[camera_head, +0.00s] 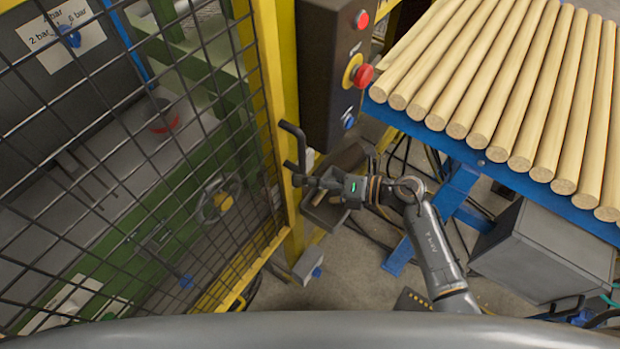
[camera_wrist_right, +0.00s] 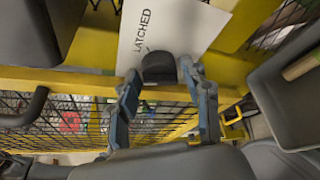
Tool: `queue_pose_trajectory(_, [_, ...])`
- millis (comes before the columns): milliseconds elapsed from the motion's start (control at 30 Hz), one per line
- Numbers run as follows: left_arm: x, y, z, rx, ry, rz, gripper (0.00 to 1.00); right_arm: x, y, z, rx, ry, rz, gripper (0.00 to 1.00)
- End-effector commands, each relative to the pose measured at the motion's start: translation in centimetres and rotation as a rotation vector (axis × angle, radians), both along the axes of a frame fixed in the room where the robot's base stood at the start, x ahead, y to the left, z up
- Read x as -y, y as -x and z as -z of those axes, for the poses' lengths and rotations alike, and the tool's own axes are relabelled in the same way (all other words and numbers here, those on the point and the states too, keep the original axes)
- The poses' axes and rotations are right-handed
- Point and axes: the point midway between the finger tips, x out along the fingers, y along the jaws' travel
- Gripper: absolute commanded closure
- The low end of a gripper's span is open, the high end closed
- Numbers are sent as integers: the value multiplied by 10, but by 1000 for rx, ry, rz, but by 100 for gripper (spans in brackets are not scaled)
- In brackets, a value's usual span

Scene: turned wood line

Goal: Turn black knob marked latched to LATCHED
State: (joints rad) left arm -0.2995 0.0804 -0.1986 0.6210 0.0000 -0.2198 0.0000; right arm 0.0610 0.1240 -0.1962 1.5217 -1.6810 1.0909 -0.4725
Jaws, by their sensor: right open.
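The black knob (camera_wrist_right: 158,66) sits on a yellow frame member in the right wrist view, beside a white label (camera_wrist_right: 165,25) reading LATCHED with a small tick mark. My right gripper (camera_wrist_right: 160,76) is open, with a finger on either side of the knob. The tips are close to it, but I cannot tell whether they touch. The knob's pointing direction is not clear. In the head view my right gripper (camera_head: 308,181) reaches left to the yellow gate post, and I cannot make out the knob there. My left gripper is not in view.
A black bent handle (camera_head: 292,142) stands out from the post just above my gripper. A dark control box (camera_head: 328,75) with a red stop button (camera_head: 362,76) is above. Wire mesh (camera_head: 130,150) fills the left side. Wooden rods (camera_head: 510,80) lie on a blue rack at right.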

Motion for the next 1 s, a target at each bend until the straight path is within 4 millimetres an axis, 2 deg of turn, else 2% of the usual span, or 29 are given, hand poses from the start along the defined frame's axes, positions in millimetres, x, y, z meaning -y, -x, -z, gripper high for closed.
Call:
queue_pose_trajectory(67, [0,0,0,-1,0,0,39,0,0,0,0,0,0,52])
queue_pose_trajectory(100, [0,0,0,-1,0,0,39,0,0,0,0,0,0,56])
queue_pose_trajectory(300, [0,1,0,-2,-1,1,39,0,0,0,0,0,0,93])
queue_pose_trajectory(667, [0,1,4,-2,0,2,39,1,0,2,-45,-31,-1,93])
queue_pose_trajectory(1000, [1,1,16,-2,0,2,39,2,-1,6,-245,-172,1,93])
